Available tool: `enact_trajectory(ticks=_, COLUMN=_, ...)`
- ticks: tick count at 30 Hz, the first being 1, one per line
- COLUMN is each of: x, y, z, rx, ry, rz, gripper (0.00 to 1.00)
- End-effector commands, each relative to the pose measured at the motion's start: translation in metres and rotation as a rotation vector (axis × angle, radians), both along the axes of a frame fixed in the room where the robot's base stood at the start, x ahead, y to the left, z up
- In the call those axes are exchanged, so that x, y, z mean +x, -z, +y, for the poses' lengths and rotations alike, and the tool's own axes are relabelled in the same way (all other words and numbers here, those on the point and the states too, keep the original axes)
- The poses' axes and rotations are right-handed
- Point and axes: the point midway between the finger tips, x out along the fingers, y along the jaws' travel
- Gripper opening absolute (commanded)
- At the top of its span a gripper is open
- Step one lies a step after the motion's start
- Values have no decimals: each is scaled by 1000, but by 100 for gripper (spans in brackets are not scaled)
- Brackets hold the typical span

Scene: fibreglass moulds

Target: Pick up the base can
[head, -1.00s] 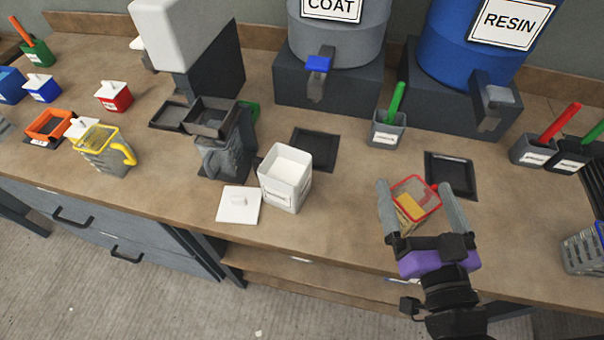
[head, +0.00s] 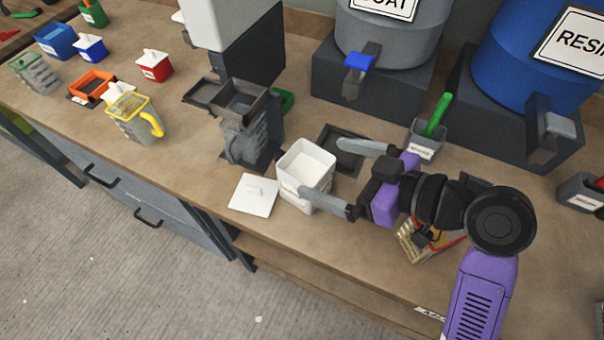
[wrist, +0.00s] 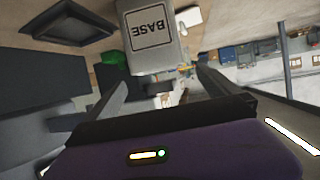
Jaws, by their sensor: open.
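The base can (head: 318,188) is a white, open-topped square can with pale contents, upright on the bench. In the wrist view its BASE label (wrist: 151,30) faces my camera, and the can is ahead, between the lines of the two fingers. My gripper (head: 312,168) is open and comes at the can from the right in the head view. One finger overlaps the can's near side in the picture; the other reaches towards its far side. I cannot tell whether either finger touches it. The can's lower right side is partly hidden by the near finger.
A white lid (head: 250,196) lies left of the can. A dark scale-like pad (head: 343,140) is behind it, and a grey cup with a green handle (head: 428,143) stands behind my wrist. A red-rimmed container (head: 425,243) is partly hidden below my arm. A grey stand (head: 243,140) is at left.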

Motion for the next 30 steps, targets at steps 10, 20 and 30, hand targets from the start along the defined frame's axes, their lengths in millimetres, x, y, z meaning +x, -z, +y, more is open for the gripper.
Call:
enact_trajectory(ticks=10, x=18, y=13, z=31, rx=-1, ry=1, rz=1, gripper=100)
enact_trajectory(ticks=20, x=34, y=27, z=57, rx=0, ry=3, rz=-1, gripper=100)
enact_trajectory(ticks=30, x=34, y=28, z=56, rx=1, ry=4, rz=-1, gripper=72)
